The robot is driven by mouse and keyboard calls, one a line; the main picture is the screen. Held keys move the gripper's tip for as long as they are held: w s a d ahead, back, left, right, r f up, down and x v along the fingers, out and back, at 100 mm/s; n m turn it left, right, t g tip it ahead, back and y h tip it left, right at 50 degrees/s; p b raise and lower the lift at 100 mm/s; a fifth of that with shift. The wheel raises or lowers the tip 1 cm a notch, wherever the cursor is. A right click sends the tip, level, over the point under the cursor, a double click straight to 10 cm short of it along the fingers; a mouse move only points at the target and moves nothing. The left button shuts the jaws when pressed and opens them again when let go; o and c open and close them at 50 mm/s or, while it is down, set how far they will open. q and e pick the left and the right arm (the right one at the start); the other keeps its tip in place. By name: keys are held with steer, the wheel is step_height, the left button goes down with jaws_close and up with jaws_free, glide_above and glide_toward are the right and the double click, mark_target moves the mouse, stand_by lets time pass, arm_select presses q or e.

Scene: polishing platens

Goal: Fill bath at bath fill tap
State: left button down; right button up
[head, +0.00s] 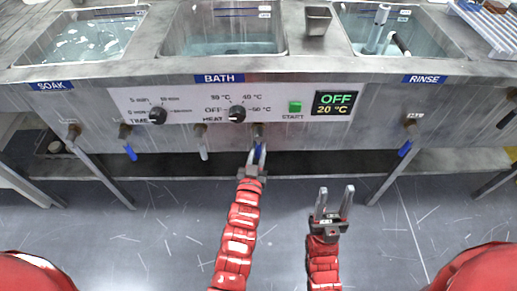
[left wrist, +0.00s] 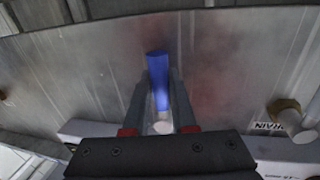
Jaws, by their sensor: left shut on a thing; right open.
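The bath (head: 224,50) is the middle basin, above the blue BATH label (head: 219,78), with pale bluish liquid low in it. Below its panel, a tap with a blue handle (head: 257,155) hangs from the front. My left gripper (head: 257,160) is shut on this handle; the left wrist view shows the blue handle (left wrist: 158,78) between the two fingers. The handle's lower end is pale. My right gripper (head: 334,203) is open and empty, to the right and in front of the counter. Flow from the tap cannot be seen.
The control panel (head: 175,115) has two knobs, a green START button (head: 295,107) and a display (head: 335,103) reading OFF, 20 °C. A grey-handled tap (head: 203,142) hangs to the left. Blue-handled taps hang under SOAK (head: 130,152) and RINSE (head: 405,149). Legs stand below; the floor is clear.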

arm_select(q)
steer(key=shift+d+n, duration=0.3)
steer(key=shift+n, duration=0.2)
steer(key=n, duration=0.1)
steer(key=d+n, duration=0.1)
steer(key=n, duration=0.1)
steer(key=shift+d+r+t+p, duration=0.2)
steer(key=shift+d+t+p, duration=0.1)
steer(key=shift+t+p, duration=0.1)
steer(key=n, duration=0.1)
steer(key=d+n, duration=0.1)
steer(key=n, duration=0.1)
steer(key=shift+d+r+t, duration=0.2)
steer(key=shift+r+t, duration=0.1)
steer(key=n, duration=0.1)
steer(key=d+n, duration=0.1)
steer(key=shift+r+n+y, duration=0.3)
steer(key=shift+r, duration=0.05)
steer(key=shift+d+r+n+t+y, duration=0.2)
steer(key=shift+r+n, duration=0.1)
steer(key=shift+n, duration=0.4)
steer(key=shift+d+r+n+t+y, duration=0.1)
steer(key=shift+r+n+t+y, duration=0.15)
steer(key=shift+n, duration=0.45)
steer(key=shift+r, duration=0.1)
